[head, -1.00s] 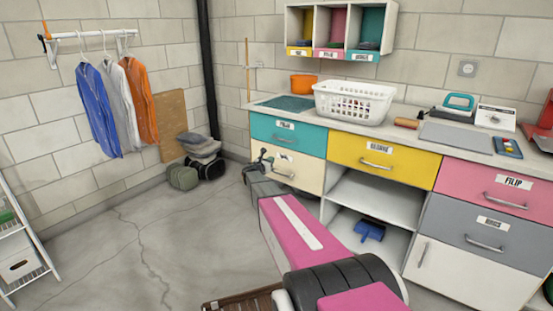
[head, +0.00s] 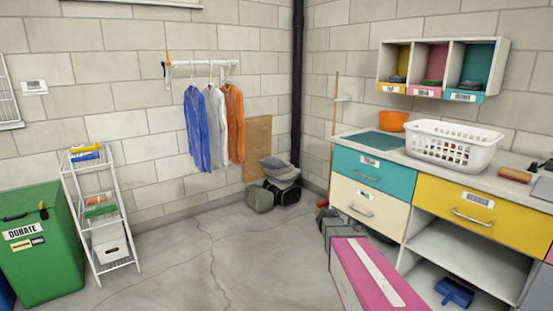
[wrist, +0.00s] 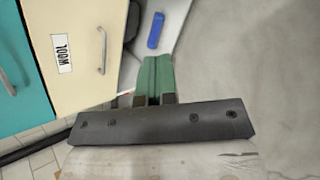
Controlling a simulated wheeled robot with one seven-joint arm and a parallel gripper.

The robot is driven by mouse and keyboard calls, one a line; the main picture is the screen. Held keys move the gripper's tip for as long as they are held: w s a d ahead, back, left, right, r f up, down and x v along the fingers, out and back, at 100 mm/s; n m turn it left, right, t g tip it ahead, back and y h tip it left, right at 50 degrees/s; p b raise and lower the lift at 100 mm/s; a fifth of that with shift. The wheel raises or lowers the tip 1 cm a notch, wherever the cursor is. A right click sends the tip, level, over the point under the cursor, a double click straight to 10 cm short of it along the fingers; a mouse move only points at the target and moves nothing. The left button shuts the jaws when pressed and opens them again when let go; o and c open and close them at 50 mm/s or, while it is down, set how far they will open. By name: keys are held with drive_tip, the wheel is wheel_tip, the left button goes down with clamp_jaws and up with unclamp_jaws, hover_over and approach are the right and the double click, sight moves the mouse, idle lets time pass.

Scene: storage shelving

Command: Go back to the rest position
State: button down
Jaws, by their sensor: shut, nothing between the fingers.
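My gripper (wrist: 155,68) shows in the wrist view as two green fingers pressed together, with nothing between them. A dark bar with screws crosses the picture below them. The fingers are in front of the cabinet, beside the cream drawer (wrist: 72,40) labelled WOOL and apart from its handle. In the head view my pink arm reaches forward from the lower right, and my gripper is mostly hidden near the cabinet's left end. The teal drawer (head: 372,172) and the cream drawer are shut there.
The yellow drawer (head: 484,213) is shut above an open shelf holding a blue dustpan (head: 455,292). A white basket (head: 452,143) stands on the counter. Bags (head: 278,185) lie in the corner. A white rack (head: 104,222) and green donate bin (head: 42,262) stand left. The middle floor is clear.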

drive_tip(key=s+a+m+g+y, duration=0.1)
drive_tip(key=s+a+m+y, duration=0.4)
drive_tip(key=s, duration=0.6)
drive_tip(key=s+a+m+g+y, duration=0.2)
drive_tip(key=s+a+m+y, duration=0.2)
drive_tip(key=s+a, duration=0.5)
drive_tip(key=s+f+m, duration=0.1)
drive_tip(key=s+m, duration=0.1)
drive_tip(key=shift+s+a+m+g+y, duration=0.2)
drive_tip(key=shift+a+m+g+y, duration=0.1)
drive_tip(key=shift+y, duration=0.1)
